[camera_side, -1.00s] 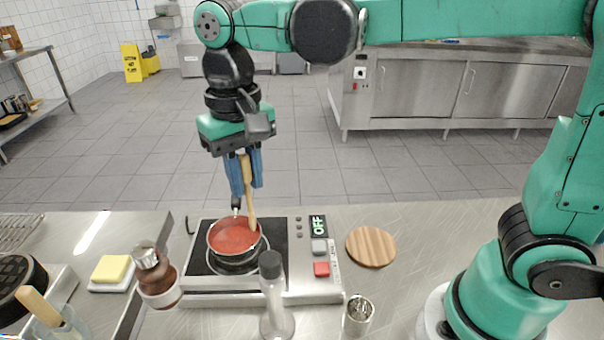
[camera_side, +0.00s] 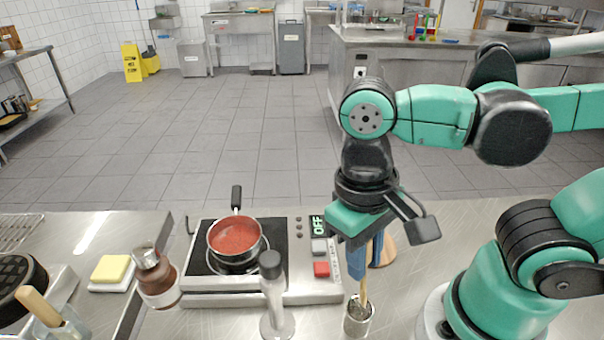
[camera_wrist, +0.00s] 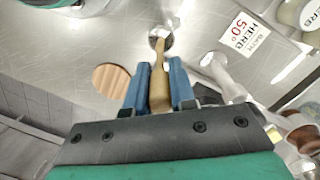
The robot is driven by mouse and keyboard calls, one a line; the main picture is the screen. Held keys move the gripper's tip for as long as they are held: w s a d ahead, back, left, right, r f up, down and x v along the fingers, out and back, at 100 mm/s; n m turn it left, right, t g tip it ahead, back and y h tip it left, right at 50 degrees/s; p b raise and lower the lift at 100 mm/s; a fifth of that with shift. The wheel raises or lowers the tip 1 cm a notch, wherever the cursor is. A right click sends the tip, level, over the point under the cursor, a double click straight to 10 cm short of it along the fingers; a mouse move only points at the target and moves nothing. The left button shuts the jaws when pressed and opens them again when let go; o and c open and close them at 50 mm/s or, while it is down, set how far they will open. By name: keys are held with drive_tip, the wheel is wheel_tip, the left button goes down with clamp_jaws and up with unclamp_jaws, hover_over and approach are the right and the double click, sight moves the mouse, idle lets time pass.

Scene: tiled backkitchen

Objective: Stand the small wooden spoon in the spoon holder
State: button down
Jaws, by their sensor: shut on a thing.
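The small wooden spoon (camera_side: 364,290) is pinched between the blue fingers of my gripper (camera_side: 358,268) and points down, nearly upright. Its lower end is at the mouth of the spoon holder (camera_side: 357,324), a small round metal cup on the steel counter at the front. In the wrist view the spoon (camera_wrist: 159,82) runs between the fingertips of my gripper (camera_wrist: 158,76) toward the holder (camera_wrist: 153,36). I cannot tell how far its end is inside the cup. The fingers are above the rim.
The pot of red sauce (camera_side: 236,238) sits on the hotplate (camera_side: 310,284) to the left. A clear shaker with a dark top (camera_side: 276,300) stands left of the holder. A round wooden board (camera_side: 387,250) lies behind my gripper, partly hidden. Bare counter (camera_side: 408,300) lies right of the holder.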

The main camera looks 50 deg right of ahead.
sight(360, 287)
drive_tip(key=shift+f, duration=2.35)
drive_tip(key=shift+c, duration=0.9)
unclamp_jaws()
drive_tip(key=shift+r, duration=3)
